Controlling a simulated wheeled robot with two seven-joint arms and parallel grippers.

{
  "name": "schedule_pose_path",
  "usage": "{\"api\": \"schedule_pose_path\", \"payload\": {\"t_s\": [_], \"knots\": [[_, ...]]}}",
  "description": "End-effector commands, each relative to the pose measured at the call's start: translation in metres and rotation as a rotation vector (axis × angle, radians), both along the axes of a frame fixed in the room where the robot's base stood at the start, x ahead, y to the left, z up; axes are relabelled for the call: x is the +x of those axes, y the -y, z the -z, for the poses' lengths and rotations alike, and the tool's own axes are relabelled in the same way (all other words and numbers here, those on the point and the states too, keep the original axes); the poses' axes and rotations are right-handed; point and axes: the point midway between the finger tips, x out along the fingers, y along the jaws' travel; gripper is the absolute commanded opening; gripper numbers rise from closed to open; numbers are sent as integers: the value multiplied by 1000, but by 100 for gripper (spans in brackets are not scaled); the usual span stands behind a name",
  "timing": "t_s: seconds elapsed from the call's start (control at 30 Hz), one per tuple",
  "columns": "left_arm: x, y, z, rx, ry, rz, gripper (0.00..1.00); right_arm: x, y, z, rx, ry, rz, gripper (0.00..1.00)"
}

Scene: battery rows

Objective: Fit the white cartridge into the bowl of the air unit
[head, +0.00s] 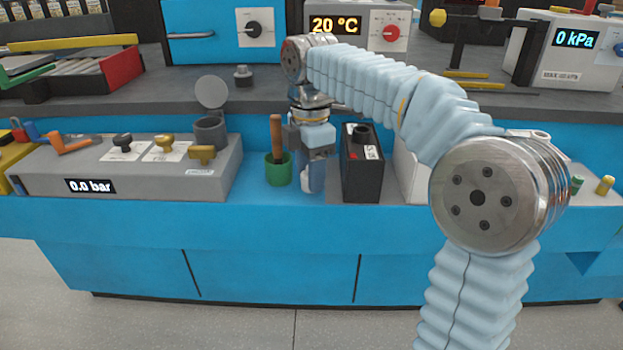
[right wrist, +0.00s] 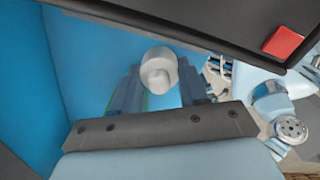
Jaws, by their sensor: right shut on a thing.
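The white cartridge (right wrist: 158,62) shows in the right wrist view as a short white cylinder between the two fingers. My right gripper (head: 314,180) points down over the blue bench and is shut on it; in the head view the cartridge is mostly hidden by the fingers. The air unit (head: 130,173) is the grey box at the left with a 0.0 bar display. Its dark grey bowl (head: 210,134) stands on the right end, with a round lid (head: 211,92) standing up behind it. The gripper is to the right of the bowl and apart from it. My left gripper is out of view.
A green cup (head: 278,172) with a brown-handled tool stands just left of the gripper. A black box (head: 362,168) with a red mark stands close on its right. A brass knob (head: 202,154) sits before the bowl. The grey shelf (head: 300,108) runs behind.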

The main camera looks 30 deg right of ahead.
Motion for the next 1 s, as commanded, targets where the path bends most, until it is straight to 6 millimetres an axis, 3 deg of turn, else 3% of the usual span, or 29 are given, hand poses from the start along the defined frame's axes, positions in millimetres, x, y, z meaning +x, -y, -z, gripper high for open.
{"api": "schedule_pose_path", "payload": {"t_s": [0.1, 0.37, 0.6, 0.87, 1.0], "knots": [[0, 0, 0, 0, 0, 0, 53, 0, 0, 0, 0, 0, 0, 9], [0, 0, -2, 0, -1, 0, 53, 0, 0, -4, 0, 0, 0, 9], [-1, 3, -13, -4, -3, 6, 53, 0, 0, -37, 1, 2, 2, 9], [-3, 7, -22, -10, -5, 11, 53, -48, -13, -94, 4, 4, -2, 9], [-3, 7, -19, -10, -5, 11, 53, -85, -23, -108, 3, 3, -4, 9]]}}
